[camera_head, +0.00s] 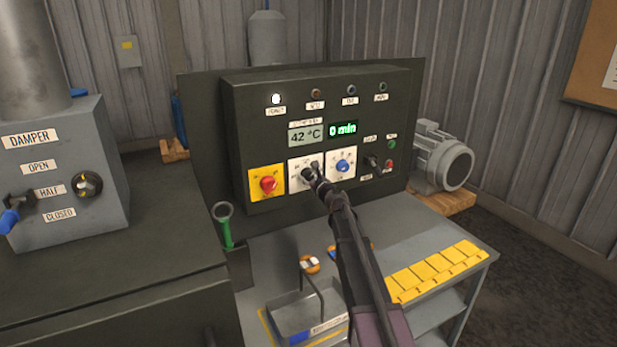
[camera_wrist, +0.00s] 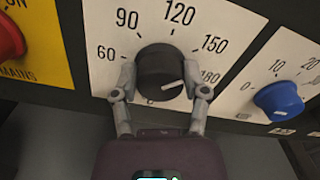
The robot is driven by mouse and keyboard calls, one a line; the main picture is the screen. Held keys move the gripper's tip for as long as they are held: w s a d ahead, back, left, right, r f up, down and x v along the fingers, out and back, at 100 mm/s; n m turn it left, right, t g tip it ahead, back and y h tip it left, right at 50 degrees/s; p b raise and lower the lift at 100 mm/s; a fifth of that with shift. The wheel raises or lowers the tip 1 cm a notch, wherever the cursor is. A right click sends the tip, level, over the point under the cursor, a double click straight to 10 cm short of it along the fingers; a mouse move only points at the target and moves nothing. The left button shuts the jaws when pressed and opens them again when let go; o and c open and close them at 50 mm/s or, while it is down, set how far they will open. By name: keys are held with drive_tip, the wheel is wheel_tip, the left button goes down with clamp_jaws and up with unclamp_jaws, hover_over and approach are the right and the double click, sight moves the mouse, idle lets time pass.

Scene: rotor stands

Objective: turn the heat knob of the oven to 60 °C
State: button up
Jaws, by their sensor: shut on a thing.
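The heat knob (camera_wrist: 160,66) is a round black knob on a white dial plate marked 60, 90, 120, 150 and 180. My gripper (camera_wrist: 161,92) is shut on it, with one grey finger on each side. The knob's white pointer line lies toward the right, roughly at the 180 side. In the head view my gripper (camera_head: 313,178) reaches the control panel (camera_head: 240,130) and hides most of the knob. The temperature display (camera_head: 306,135) reads 42 °C.
A red mains knob (camera_head: 268,184) on a yellow plate is close on the left. A blue knob (camera_head: 343,166) is close on the right, beside a black switch (camera_head: 373,162). Below stand a workbench (camera_head: 410,247) and a grey tray (camera_head: 290,318) with a tall handle.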

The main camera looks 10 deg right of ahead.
drive_tip(key=shift+n, duration=0.5)
drive_tip(key=n, duration=0.5)
drive_tip(key=shift+a+n, duration=0.15)
drive_tip(key=shift+n, duration=0.15)
drive_tip(key=n, duration=0.7)
drive_tip(key=shift+f, duration=0.1)
drive_tip(key=n, duration=0.6)
drive_tip(key=shift+w+f+n, duration=0.1)
drive_tip(key=shift+n, duration=0.2)
drive_tip(key=n, duration=0.6)
drive_tip(key=shift+n, duration=0.4)
drive_tip(key=o, duration=1.1)
drive_tip(key=shift+o, duration=0.2)
